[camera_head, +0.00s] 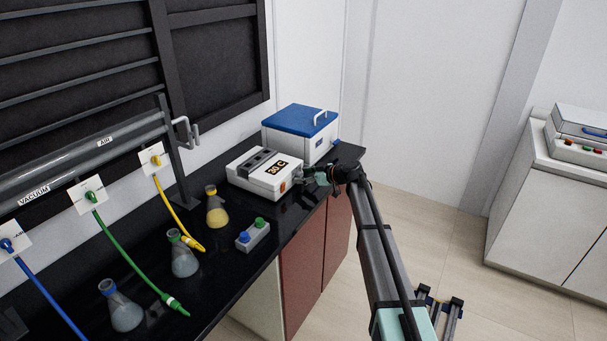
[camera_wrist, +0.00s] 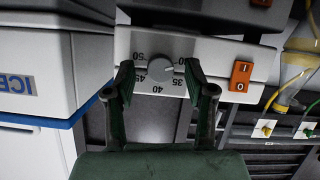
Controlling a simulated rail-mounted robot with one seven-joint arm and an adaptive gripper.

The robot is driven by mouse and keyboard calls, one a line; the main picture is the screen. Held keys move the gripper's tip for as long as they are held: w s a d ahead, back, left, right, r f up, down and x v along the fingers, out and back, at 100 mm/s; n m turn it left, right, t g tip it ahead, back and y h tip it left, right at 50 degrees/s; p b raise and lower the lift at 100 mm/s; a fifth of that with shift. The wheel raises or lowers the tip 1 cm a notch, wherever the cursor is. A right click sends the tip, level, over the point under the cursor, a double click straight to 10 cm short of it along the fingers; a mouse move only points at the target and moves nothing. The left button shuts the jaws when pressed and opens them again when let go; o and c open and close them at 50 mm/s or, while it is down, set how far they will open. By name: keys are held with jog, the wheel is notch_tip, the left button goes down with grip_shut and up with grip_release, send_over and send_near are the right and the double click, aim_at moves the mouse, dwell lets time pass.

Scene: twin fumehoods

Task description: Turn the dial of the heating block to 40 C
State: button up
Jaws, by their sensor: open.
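The heating block (camera_head: 264,173) is a white box on the black bench, with a display that appears to read 30 C. In the wrist view, its round grey dial (camera_wrist: 160,71) sits on the white front face, with 50, 45, 40, 35 and 30 marked around it. A pale mark on the dial points right, near the 30. My gripper (camera_wrist: 158,74) is open, with one dark finger on each side of the dial and gaps visible. In the head view, my gripper (camera_head: 311,178) is at the block's front, where it hides the dial.
An orange rocker switch (camera_wrist: 241,75) is just right of the dial. A white box with a blue lid (camera_head: 300,131) stands beside the block, marked ICE in the wrist view. Several flasks, such as the yellow one (camera_head: 216,210), and a small two-knob box (camera_head: 253,236) stand left.

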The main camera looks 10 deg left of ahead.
jog(key=shift+w+a+f, duration=0.1)
jog(key=shift+a, duration=0.1)
grip_shut()
